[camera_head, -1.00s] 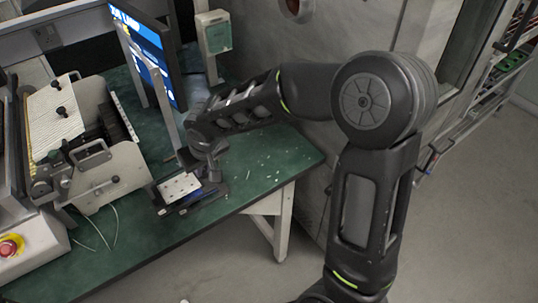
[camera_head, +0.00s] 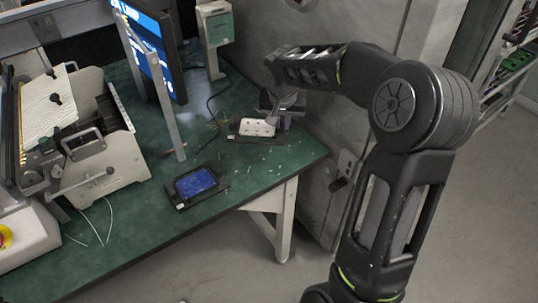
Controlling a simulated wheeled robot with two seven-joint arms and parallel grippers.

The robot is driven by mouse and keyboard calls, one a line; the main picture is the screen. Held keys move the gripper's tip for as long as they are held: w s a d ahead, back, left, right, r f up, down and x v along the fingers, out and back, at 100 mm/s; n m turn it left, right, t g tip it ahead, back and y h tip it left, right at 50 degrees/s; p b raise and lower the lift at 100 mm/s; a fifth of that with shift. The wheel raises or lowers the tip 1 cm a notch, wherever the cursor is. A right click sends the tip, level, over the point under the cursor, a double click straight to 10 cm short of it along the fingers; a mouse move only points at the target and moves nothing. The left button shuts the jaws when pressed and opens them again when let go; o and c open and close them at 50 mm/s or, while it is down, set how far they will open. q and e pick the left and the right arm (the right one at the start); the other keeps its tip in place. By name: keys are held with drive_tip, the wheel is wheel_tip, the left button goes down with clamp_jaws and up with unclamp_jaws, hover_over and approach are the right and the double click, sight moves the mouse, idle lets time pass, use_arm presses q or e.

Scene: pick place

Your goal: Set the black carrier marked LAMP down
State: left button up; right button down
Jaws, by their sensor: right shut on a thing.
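A black carrier with a white plate on top (camera_head: 256,128) is at the far right part of the green table, close to the grey cabinet. My right gripper (camera_head: 277,112) is shut on its right-hand side. I cannot tell whether the carrier touches the table or hangs just above it. A second black carrier with a blue panel (camera_head: 195,183) lies flat on the table nearer the front edge, apart from the gripper. No LAMP marking can be read on either carrier. My left gripper is not in view.
The green table (camera_head: 240,170) has small pale scraps near the held carrier. A monitor (camera_head: 152,55) on a metal post and a grey-green box (camera_head: 215,28) stand behind. A white machine (camera_head: 75,140) fills the left. The grey cabinet (camera_head: 310,75) borders the right.

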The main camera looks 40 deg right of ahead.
drive_tip(key=d, duration=0.1)
drive_tip(key=s+d+m, duration=0.1)
drive_tip(key=d, duration=0.1)
drive_tip(key=shift+r+h, duration=0.15)
drive_tip(key=shift+h, duration=0.15)
drive_tip(key=shift+f, duration=3.15)
drive_tip(key=shift+f, duration=1.9)
